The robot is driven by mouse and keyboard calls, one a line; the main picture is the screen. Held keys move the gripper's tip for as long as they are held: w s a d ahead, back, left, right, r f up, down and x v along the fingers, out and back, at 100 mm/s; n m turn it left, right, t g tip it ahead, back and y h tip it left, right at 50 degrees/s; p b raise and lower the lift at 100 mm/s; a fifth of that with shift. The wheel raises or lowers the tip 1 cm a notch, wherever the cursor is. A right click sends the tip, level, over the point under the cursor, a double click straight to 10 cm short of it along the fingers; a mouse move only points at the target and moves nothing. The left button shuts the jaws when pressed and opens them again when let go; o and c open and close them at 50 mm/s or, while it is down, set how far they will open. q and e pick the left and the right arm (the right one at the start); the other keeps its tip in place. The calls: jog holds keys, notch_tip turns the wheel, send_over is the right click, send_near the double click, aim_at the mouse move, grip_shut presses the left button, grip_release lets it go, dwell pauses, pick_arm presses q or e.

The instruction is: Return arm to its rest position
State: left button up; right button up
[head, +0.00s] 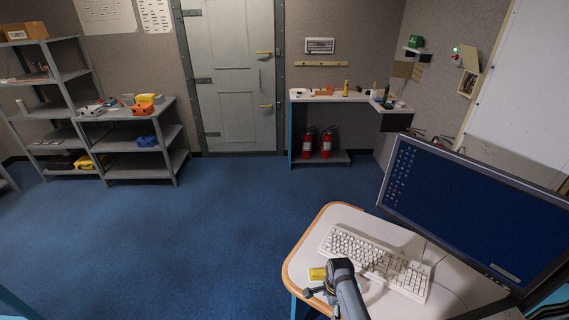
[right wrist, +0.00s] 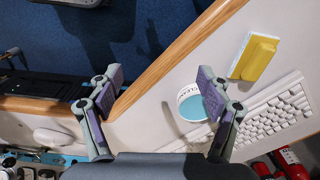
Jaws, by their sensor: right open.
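My right arm comes into the head view from the bottom, and its gripper (head: 315,292) is over the left part of the computer desk (head: 312,247). In the right wrist view the two fingers of this gripper (right wrist: 160,90) are spread wide with nothing between the pads. The wooden desk edge and a round tub (right wrist: 191,104) with a teal face and lettering show beyond the fingers. The tub seems to stand on the desk, apart from the fingers. My left gripper is not in view.
A yellow block (right wrist: 256,58) lies on the desk near a white keyboard (head: 375,262). A large monitor (head: 475,215) stands to the right. Blue floor (head: 200,230) is open to the left, with grey shelves (head: 135,170) and a door (head: 232,75) behind.

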jog(key=s+d+f+n+b, duration=0.35)
jog(key=s+f, duration=0.45)
jog(key=f, duration=0.4)
jog(key=s+d+f+n+b, duration=0.2)
jog(key=s+f+n+b, duration=0.15)
jog(key=s+f, duration=0.6)
jog(key=s+d+f+n+b, duration=0.2)
jog(key=s+d+f+n, duration=0.1)
jog(key=s+f, duration=0.4)
jog(key=s+d+f+n+t+b, duration=0.1)
jog(key=s+d+f+n, duration=0.3)
jog(key=s, duration=1)
notch_tip(320, 180, down, 3)
jog(key=n+b, duration=0.1)
jog(key=n, duration=0.1)
jog(key=shift+n+h+b, duration=0.3)
jog(key=shift+h+b, duration=0.05)
jog(key=shift+h, duration=0.05)
jog(key=shift+d+f, duration=0.1)
